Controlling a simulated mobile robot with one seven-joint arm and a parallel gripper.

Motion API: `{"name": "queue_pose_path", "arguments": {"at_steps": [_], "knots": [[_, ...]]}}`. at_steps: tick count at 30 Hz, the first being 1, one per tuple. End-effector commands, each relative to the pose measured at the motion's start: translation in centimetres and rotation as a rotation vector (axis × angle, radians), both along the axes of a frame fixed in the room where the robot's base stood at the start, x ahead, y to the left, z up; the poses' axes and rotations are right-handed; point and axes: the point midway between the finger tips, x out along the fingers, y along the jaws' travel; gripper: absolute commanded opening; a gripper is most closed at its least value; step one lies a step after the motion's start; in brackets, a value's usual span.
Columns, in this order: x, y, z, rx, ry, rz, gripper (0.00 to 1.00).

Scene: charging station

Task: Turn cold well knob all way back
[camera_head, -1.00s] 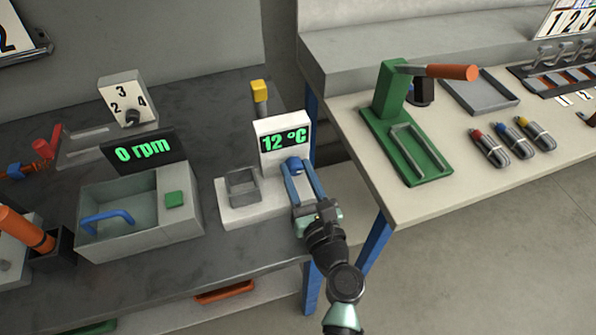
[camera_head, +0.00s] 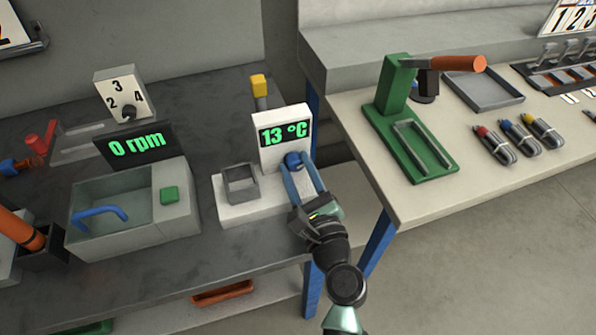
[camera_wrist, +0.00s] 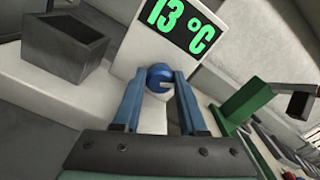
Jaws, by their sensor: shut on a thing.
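The cold well (camera_head: 240,212) is a white unit with an upright panel and a grey square cup (camera_head: 240,186) on its base. Its display (camera_head: 284,135) reads 13 °C in green. The blue knob (camera_head: 293,160) sits on the panel's face below the display; it also shows in the wrist view (camera_wrist: 159,76), with a pale notch at its lower edge. My gripper (camera_head: 300,172) reaches the knob from the front, and its two blue fingers are shut on it, one on each side. In the wrist view the fingertips (camera_wrist: 160,78) flank the knob.
A yellow-topped post (camera_head: 259,88) is behind the cold well. A green press (camera_head: 410,130) stands on the right table, across a gap.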

Motion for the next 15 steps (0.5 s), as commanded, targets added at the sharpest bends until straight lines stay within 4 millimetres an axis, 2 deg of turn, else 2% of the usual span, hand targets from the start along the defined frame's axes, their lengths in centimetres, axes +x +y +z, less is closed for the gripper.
{"name": "queue_pose_path", "arguments": {"at_steps": [15], "knots": [[-0.06, 0.04, -0.48, -0.468, -0.152, -0.001, 0.00]]}}
